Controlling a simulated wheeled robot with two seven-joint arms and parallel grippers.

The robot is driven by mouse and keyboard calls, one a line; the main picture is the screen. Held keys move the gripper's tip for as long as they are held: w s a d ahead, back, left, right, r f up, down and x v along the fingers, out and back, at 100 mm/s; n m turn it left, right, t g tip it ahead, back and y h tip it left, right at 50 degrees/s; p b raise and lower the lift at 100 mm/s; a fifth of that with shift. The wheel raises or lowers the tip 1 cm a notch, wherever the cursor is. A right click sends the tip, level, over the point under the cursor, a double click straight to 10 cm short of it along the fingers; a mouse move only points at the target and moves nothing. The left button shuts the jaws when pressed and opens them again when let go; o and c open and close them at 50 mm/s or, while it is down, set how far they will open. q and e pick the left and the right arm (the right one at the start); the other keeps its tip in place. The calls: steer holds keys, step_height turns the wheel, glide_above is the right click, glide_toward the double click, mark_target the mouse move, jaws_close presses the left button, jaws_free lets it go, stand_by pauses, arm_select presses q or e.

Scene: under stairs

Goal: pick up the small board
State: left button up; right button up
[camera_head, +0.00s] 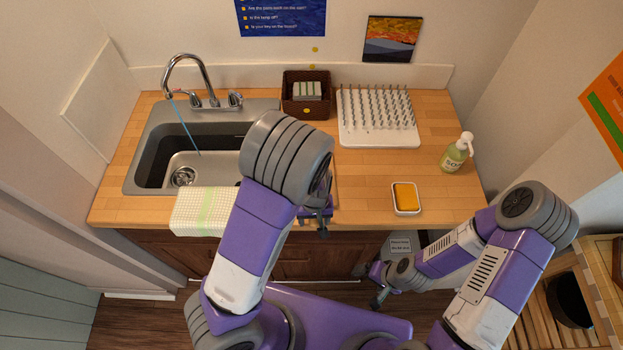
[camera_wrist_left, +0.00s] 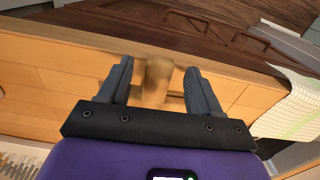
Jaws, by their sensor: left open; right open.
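In the left wrist view, a light wooden piece (camera_wrist_left: 155,82), seemingly the small board's handle, juts past the counter's front edge between my left gripper's fingers. The rest of the board is hard to separate from the similar wood of the counter. In the head view my left arm hides most of that spot. My left gripper (camera_head: 316,222) is at the counter's front edge, pointing down. It also shows in the left wrist view (camera_wrist_left: 158,80), open with a finger on each side of the wooden piece; contact cannot be told. My right gripper (camera_head: 372,284) is open and empty, low before the cabinet.
The counter (camera_head: 360,185) holds a sink (camera_head: 215,150) with a towel (camera_head: 203,212) over its front edge, a basket (camera_head: 306,103), a white drying rack (camera_head: 379,137), a soap bottle (camera_head: 456,153) and a sponge dish (camera_head: 406,210).

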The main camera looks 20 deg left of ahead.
arm_select(q)
steer(key=shift+w+f, duration=0.1)
steer(key=shift+f, duration=0.55)
jaws_close()
steer(key=shift+r, duration=0.15)
